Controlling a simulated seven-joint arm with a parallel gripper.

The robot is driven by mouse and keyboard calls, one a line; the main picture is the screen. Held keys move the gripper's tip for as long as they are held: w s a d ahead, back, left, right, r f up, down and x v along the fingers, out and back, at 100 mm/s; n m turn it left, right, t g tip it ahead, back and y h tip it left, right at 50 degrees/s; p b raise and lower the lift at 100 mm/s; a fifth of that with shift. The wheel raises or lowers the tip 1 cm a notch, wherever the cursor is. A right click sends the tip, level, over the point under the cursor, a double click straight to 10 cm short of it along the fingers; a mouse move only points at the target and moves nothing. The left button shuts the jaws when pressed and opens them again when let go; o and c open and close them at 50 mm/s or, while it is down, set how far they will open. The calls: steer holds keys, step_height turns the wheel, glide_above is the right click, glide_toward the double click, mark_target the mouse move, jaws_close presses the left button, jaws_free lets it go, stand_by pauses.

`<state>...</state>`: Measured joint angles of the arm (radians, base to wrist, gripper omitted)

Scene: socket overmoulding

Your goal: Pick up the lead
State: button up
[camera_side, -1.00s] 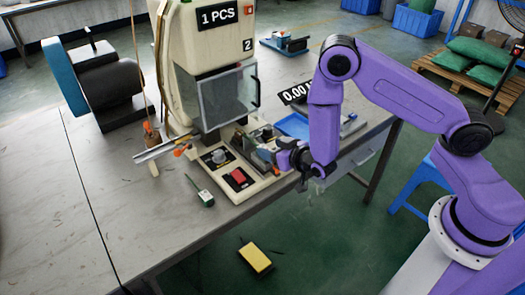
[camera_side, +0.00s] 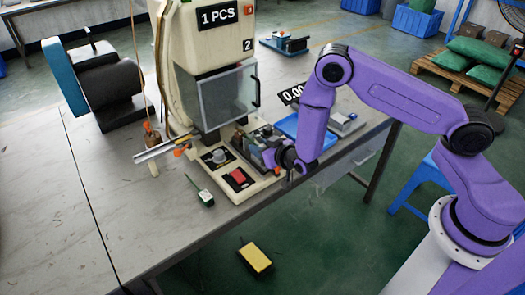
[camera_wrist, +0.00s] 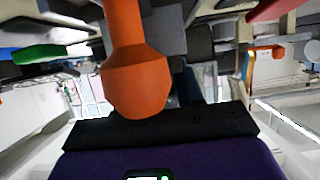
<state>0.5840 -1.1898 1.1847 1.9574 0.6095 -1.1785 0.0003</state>
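My gripper (camera_side: 272,157) is at the front right of the moulding machine's base, close beside the small fixture there. In the side view its fingers are dark, small and partly lost against the fixture. In the wrist view a large orange, bulb-ended piece (camera_wrist: 135,85) fills the middle, very close to the camera and in front of the finger area. I cannot tell whether it is held. I cannot make out the lead for certain in either view. Whether the fingers are open or shut does not show.
The machine (camera_side: 215,40) has a clear guard (camera_side: 228,97) and a red button (camera_side: 238,176). A green-handled tool (camera_side: 206,198) lies left of its base. Metal rails (camera_side: 160,150) stick out at left. A blue tray (camera_side: 288,125) is behind my wrist.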

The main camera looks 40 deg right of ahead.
steer(key=shift+c, duration=1.3)
